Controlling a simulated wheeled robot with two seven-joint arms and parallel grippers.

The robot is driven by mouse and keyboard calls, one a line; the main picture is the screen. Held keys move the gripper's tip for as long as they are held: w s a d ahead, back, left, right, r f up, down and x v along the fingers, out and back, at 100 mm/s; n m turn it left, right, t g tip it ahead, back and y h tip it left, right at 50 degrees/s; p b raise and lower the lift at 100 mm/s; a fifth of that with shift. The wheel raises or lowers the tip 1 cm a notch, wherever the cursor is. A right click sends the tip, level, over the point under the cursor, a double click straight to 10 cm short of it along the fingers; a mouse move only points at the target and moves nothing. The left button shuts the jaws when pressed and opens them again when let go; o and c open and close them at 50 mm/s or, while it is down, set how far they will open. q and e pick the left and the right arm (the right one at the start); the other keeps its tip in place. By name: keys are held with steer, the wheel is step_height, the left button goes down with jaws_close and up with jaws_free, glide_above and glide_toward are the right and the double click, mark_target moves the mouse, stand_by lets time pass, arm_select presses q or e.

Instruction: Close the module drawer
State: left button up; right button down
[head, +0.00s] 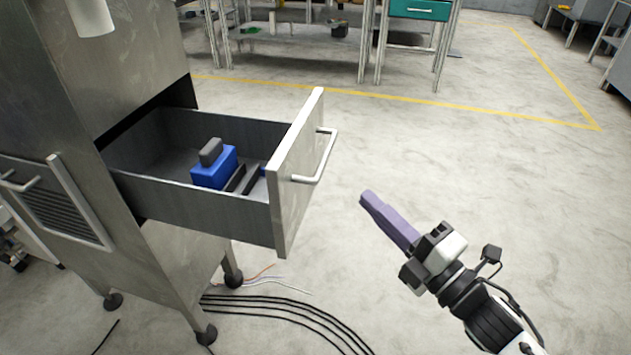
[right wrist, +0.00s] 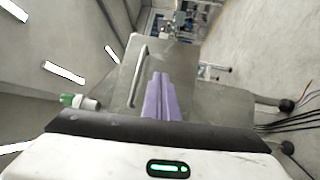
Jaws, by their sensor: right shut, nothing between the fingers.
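The module drawer (head: 190,201) stands pulled out of a grey metal cabinet (head: 65,100) in the head view. Its front panel has a light bar handle (head: 321,158), which also shows in the right wrist view (right wrist: 138,76). Blue and dark parts (head: 214,167) lie inside the drawer. My right gripper (head: 368,197), with purple fingers, is shut and empty. It is apart from the drawer, to the right of and below the front panel in the head view. In the right wrist view its fingers (right wrist: 158,92) point toward the drawer front. My left gripper is not in view.
Several black cables (head: 285,312) run over the floor by the cabinet's feet. A workbench with a teal drawer (head: 420,9) stands at the back. The concrete floor (head: 440,150) right of the drawer is clear, with a yellow line (head: 440,102) across it.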

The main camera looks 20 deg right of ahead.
step_height(320, 180, up, 5)
steer(key=s+n+g+y+p, duration=0.15)
steer(key=n+y, duration=0.45)
steer(key=n, duration=0.6)
steer(key=n+g+y+p, duration=0.3)
steer(key=n+g, duration=0.4)
steer(key=n, duration=0.7)
glide_toward(292, 198)
steer(key=x, duration=0.6)
steer(key=shift+w+a+r, duration=0.1)
steer(key=shift+a, duration=0.1)
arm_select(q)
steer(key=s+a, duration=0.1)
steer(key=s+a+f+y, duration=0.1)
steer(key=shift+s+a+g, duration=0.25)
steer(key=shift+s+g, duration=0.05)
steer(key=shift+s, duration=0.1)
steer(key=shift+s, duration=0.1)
